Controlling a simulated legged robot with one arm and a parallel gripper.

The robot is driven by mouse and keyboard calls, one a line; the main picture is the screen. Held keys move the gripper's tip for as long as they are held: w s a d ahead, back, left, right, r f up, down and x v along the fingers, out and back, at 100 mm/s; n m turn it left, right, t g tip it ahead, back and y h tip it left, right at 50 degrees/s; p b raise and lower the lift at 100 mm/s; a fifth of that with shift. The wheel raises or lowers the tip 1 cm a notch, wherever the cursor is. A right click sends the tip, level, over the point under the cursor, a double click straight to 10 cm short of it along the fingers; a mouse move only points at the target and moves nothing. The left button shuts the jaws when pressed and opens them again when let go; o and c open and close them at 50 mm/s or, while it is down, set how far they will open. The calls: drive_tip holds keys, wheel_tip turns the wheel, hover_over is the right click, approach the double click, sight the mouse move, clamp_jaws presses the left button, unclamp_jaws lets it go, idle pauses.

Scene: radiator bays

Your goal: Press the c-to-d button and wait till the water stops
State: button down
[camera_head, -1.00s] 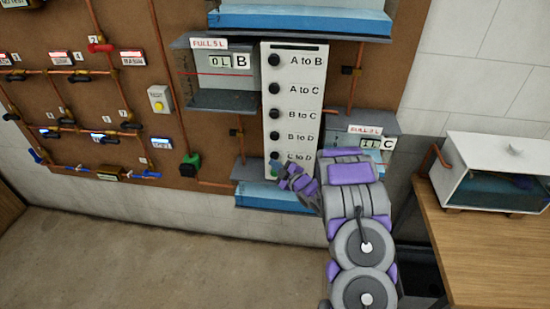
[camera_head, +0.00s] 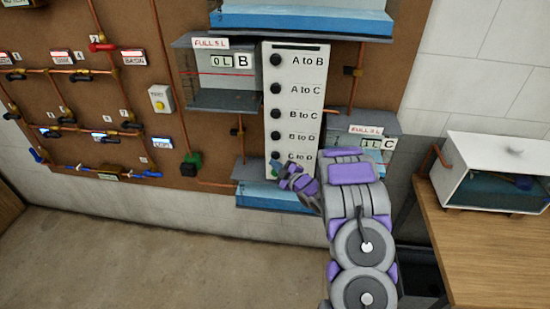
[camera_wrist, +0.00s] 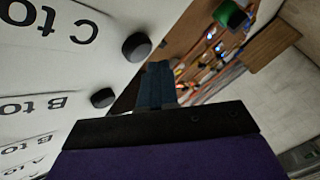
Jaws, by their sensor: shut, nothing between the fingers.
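The white button panel (camera_head: 309,95) carries a column of black knobs labelled A to B down to C to D. The C to D button (camera_wrist: 137,46) is the lowest, large in the wrist view. In the head view my gripper (camera_head: 279,169) is at the panel's lower edge and partly covers that area. In the wrist view my gripper (camera_wrist: 160,75) is shut and empty, its fingertips close beside the button; contact cannot be told. Tank B (camera_head: 215,96) reads 0 L and looks empty. Tank C (camera_head: 388,146) reads 1 L, largely hidden by my arm.
A tank with blue water (camera_head: 262,194) sits below the panel, and another (camera_head: 300,20) above. Copper pipes and valves fill the brown board (camera_head: 140,30) at left. A wooden table (camera_head: 470,245) with a glass-fronted white box (camera_head: 495,172) stands at right. The floor at left is clear.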

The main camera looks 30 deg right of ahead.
drive_tip(key=shift+w+d, duration=0.15)
drive_tip(key=shift+d, duration=0.05)
idle(0.6)
drive_tip(key=shift+w+r, duration=0.1)
drive_tip(key=shift+w, duration=0.05)
drive_tip(key=shift+w+d, duration=0.35)
drive_tip(key=shift+w, duration=0.05)
idle(0.9)
idle(0.3)
drive_tip(key=shift+s+a+b, duration=0.4)
drive_tip(key=shift+s+a, duration=0.1)
drive_tip(key=shift+s, duration=0.25)
drive_tip(key=s+a+b, duration=0.1)
drive_tip(key=s, duration=0.1)
drive_tip(key=s+a, duration=0.1)
drive_tip(key=s, duration=0.1)
drive_tip(key=shift+a+b, duration=0.4)
idle(0.6)
